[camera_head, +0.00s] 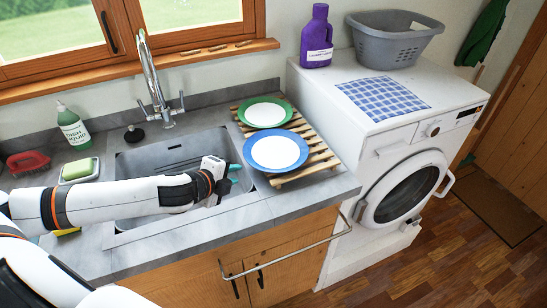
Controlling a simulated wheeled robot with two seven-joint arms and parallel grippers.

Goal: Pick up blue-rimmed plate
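The blue-rimmed plate (275,151) has a white centre and lies on the front part of a wooden slatted rack, right of the sink. A green-rimmed plate (265,113) lies behind it on the same rack. My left gripper (233,174) is over the right side of the sink, just left of the blue-rimmed plate and apart from it. Its fingertips are small and partly hidden, so I cannot tell how far they are apart. I see nothing clearly held. My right gripper is not in view.
The wooden rack (318,157) sits beside the sink basin (176,153), with a tall faucet (153,80) behind. A washing machine (385,140) stands to the right, carrying a purple bottle (317,38) and a grey basket (390,42). Dish liquid (73,128) stands at left.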

